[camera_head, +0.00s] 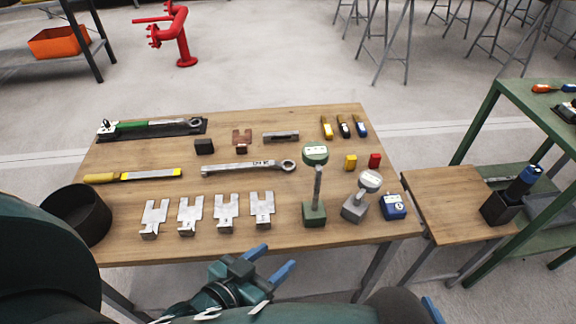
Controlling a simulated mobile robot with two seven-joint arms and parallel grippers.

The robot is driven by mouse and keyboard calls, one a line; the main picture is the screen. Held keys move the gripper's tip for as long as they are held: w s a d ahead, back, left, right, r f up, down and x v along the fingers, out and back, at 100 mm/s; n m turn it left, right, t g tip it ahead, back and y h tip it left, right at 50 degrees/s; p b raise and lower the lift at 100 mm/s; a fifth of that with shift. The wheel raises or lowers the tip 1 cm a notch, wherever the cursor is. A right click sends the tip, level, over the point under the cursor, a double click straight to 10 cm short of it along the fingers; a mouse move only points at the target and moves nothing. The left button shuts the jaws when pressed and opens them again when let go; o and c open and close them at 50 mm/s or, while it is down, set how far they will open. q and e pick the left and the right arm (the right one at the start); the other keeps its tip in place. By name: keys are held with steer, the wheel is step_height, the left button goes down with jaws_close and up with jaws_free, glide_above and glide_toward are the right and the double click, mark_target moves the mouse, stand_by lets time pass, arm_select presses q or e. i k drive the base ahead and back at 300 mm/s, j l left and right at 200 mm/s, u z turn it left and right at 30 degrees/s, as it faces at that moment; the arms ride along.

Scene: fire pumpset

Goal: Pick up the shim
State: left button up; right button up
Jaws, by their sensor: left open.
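Several silvery, fork-shaped slotted shims stand in a row along the front left of the wooden table (280,238): the leftmost (155,214), the second (190,210), the third (227,208) and the rightmost (262,205).
A dark round bin (78,214) sits at the table's left front corner. A green-based gauge stand (314,212), a grey gauge (355,205) and a blue box (393,207) stand right of the shims. A wrench (245,168) lies behind them. A low wooden side table (450,205) is at right.

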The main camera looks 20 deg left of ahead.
mark_target(262, 209)
steer(key=u, duration=0.85)
